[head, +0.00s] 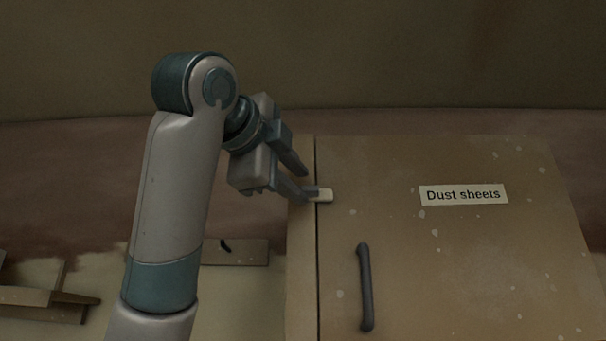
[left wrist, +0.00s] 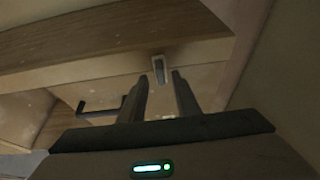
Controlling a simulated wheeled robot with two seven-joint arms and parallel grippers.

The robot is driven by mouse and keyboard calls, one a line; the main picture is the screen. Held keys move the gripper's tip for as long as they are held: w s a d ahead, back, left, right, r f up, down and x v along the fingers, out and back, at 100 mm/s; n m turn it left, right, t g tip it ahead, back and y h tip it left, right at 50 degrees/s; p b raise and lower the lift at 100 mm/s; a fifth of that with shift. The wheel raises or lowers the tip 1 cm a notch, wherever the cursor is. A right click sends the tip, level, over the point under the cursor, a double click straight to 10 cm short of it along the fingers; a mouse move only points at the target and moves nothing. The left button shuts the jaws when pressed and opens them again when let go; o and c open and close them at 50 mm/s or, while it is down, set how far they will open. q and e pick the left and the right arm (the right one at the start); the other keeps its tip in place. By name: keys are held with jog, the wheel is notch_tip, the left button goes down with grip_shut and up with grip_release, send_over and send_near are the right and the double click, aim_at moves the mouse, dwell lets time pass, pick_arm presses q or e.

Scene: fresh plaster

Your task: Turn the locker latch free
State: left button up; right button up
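The locker (head: 450,260) has a brown door labelled "Dust sheets". Its latch is a small pale tab (head: 326,195) lying roughly level at the door's left edge, by the seam. My left gripper (head: 306,184) is beside the latch, its fingers apart, with the lower fingertip close to the tab. In the left wrist view, the latch (left wrist: 159,72) shows between the tips of my open fingers (left wrist: 160,76). I cannot tell whether either finger touches it. Part of the latch's left end is hidden in the head view. My right gripper is in neither view.
A dark vertical bar handle (head: 365,287) stands out from the door below the latch; it also shows in the left wrist view (left wrist: 100,108). Wooden boards (head: 45,297) lie at the lower left. The door's face right of the handle is clear.

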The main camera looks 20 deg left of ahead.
aim_at(313, 192)
pick_arm(q)
jog(key=shift+w+d+p, duration=0.15)
jog(key=shift+w+p, duration=0.3)
jog(key=shift+w, duration=0.95)
grip_shut()
